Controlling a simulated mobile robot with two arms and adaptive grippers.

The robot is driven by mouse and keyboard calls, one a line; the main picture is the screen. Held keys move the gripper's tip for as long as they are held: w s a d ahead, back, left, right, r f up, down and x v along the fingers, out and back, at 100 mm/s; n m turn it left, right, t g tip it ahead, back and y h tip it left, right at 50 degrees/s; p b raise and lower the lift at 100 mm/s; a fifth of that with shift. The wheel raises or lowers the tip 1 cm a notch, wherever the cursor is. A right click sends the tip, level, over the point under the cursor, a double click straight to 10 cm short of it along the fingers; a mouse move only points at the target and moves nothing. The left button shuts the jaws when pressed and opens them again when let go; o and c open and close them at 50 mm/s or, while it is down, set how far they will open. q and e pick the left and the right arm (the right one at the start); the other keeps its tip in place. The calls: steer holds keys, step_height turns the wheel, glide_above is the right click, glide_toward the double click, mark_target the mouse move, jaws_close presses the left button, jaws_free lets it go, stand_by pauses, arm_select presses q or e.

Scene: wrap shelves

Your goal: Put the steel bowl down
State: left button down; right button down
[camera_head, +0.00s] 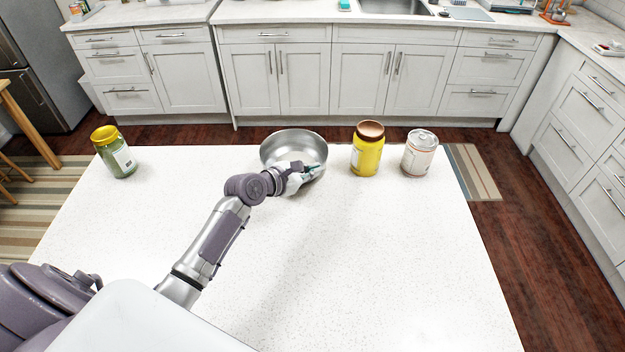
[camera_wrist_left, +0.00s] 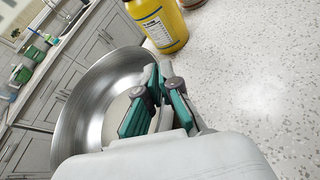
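The steel bowl (camera_head: 283,142) is near the far edge of the white counter (camera_head: 330,260), shiny and open at the top. My left gripper (camera_head: 312,172) is at its near right side, with teal finger pads. In the left wrist view the steel bowl (camera_wrist_left: 88,100) fills the left part, and the left gripper (camera_wrist_left: 158,100) has one finger inside the wall and one outside, close together on the rim. The gripper and wrist hide the bowl's near side and base, so I cannot tell whether it touches the counter. My right gripper is not in view.
A yellow jar with a brown lid (camera_head: 367,153) stands close right of the bowl, with a whitish canister (camera_head: 419,155) beyond it. A green jar with a yellow lid (camera_head: 115,153) stands at the far left. The counter's middle and front right are clear.

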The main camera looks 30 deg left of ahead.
arm_select(q)
steer(key=shift+f, duration=1.75)
steer(key=c, duration=1.3)
jaws_free()
steer(key=shift+s+f, duration=0.1)
steer(key=shift+s+a, duration=0.1)
steer(key=shift+s, duration=0.15)
steer(key=v, duration=0.5)
steer(key=b+v, duration=0.1)
steer(key=v, duration=0.5)
steer(key=shift+s+r, duration=0.2)
steer(key=shift+r, duration=0.15)
